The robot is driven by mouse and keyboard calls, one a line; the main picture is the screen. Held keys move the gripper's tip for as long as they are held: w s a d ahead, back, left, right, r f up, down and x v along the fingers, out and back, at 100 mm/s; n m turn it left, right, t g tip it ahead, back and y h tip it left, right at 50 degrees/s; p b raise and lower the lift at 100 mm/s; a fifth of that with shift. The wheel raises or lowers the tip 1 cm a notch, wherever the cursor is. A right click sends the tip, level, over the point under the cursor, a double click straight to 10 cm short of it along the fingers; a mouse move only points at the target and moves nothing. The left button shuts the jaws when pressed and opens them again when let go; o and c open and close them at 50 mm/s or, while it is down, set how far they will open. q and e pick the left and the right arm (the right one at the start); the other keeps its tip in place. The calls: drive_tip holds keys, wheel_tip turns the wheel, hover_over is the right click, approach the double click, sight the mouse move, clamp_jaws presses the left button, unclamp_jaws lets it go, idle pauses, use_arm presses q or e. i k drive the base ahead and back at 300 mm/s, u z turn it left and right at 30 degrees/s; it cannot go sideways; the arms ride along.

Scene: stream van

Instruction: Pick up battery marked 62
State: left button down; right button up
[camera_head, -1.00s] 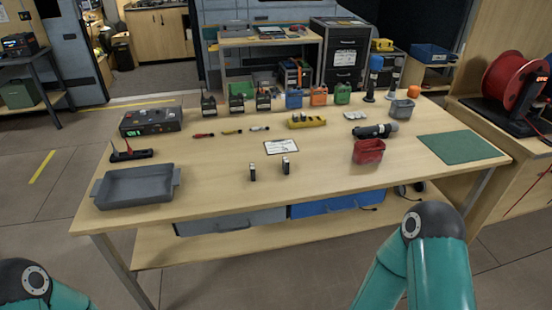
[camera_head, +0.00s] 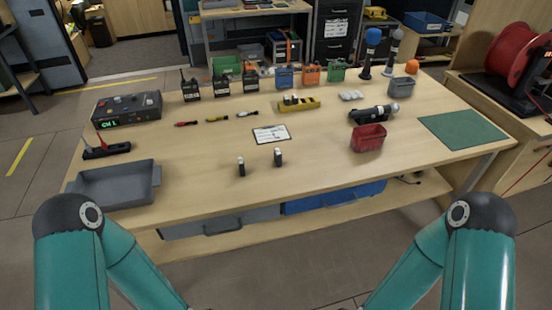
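Two small dark upright batteries with pale tops stand apart near the front middle of the wooden table: a left battery (camera_head: 241,167) and a right battery (camera_head: 278,157). Their markings are too small to read, so I cannot tell which is 62. A white clipboard (camera_head: 271,134) lies just behind them. Both my teal arms show at the bottom left and bottom right, below the table's front edge. Neither gripper is in view.
A grey tray (camera_head: 115,187) sits at the table's left front, with a black charger-like box (camera_head: 127,109) behind. A red bin (camera_head: 368,138), black flashlight (camera_head: 373,112) and green mat (camera_head: 462,129) are at right. Radios and coloured boxes line the back. The table around the batteries is clear.

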sight(278, 156)
drive_tip(key=z, duration=1.05)
drive_tip(key=i, duration=0.15)
drive_tip(key=u, duration=2.8)
drive_tip(key=k, duration=0.8)
drive_tip(key=z, duration=0.65)
drive_tip(key=i, duration=1)
drive_tip(key=z, duration=0.15)
